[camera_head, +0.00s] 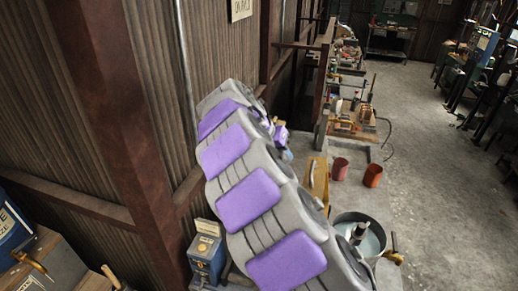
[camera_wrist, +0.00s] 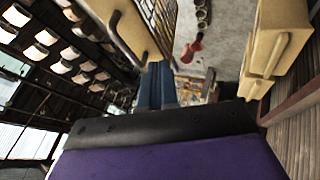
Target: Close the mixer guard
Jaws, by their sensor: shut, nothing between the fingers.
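A round dark-rimmed vat (camera_head: 374,243) with pale liquid and a whitish upright part stands on the floor at lower right of my arm in the head view. It may be the mixer; I cannot make out its guard with certainty. My arm, grey and purple, stretches away along the wall and hides part of the scene. In the wrist view my gripper (camera_wrist: 157,84) shows as two blue fingers side by side, shut and empty. A cream panel (camera_wrist: 122,32) with a bar handle and a grille beside it is at upper left of the fingers. I cannot tell if they touch it.
Two reddish pots (camera_head: 372,175) stand on the floor near a wooden bench (camera_head: 350,125). A blue box (camera_head: 207,258) is by the wall, left of my arm. The floor (camera_head: 440,215) at right is clear.

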